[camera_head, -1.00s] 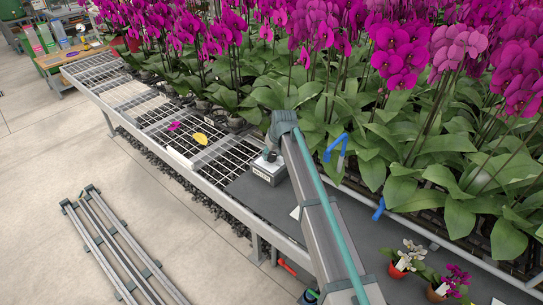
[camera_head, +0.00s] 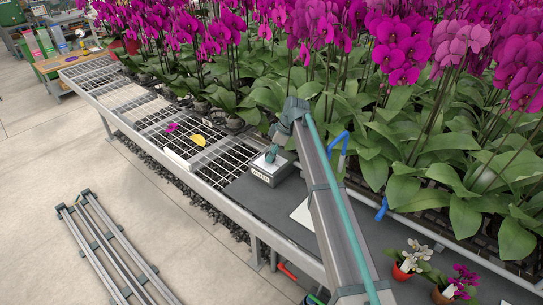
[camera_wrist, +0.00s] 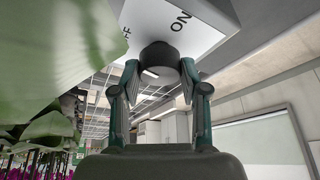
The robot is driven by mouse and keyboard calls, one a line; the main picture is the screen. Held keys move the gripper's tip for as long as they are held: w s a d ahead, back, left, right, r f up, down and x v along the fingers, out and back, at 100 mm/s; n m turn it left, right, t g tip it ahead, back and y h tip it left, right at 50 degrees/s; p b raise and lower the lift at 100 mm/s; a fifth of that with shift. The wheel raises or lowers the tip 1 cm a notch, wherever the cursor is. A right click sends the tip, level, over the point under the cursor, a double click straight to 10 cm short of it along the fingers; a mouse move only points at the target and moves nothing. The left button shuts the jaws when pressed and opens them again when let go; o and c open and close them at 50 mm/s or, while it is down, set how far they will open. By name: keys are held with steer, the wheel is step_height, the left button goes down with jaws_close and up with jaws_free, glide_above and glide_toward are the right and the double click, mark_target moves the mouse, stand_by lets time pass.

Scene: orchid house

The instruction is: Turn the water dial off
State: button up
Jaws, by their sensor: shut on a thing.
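The water dial is a dark round knob (camera_wrist: 158,56) in the wrist view, on a white panel (camera_wrist: 205,25) marked ON and, partly cut off, OFF. My gripper (camera_wrist: 158,68) has its two green fingers closed on either side of the knob. The gripper (camera_head: 271,154) shows small and teal at the box's top. The knob's pointer position cannot be made out.
Potted orchids (camera_head: 400,140) crowd the bench behind and right of the box. A blue hooked tool (camera_head: 340,140) stands among their leaves. Small potted orchids (camera_head: 408,262) stand at the front right. Open mesh bench (camera_head: 165,120) lies to the left.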

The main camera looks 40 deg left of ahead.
steer(key=shift+a+n+g+b, duration=0.1)
steer(key=shift+n+g+b, duration=0.3)
steer(key=shift+n, duration=0.9)
steer(key=shift+h, duration=0.3)
steer(key=o, duration=1.1)
steer(key=shift+o, duration=0.2)
steer(key=shift+r, duration=0.1)
steer(key=v, duration=1.2)
steer(key=shift+w, duration=0.1)
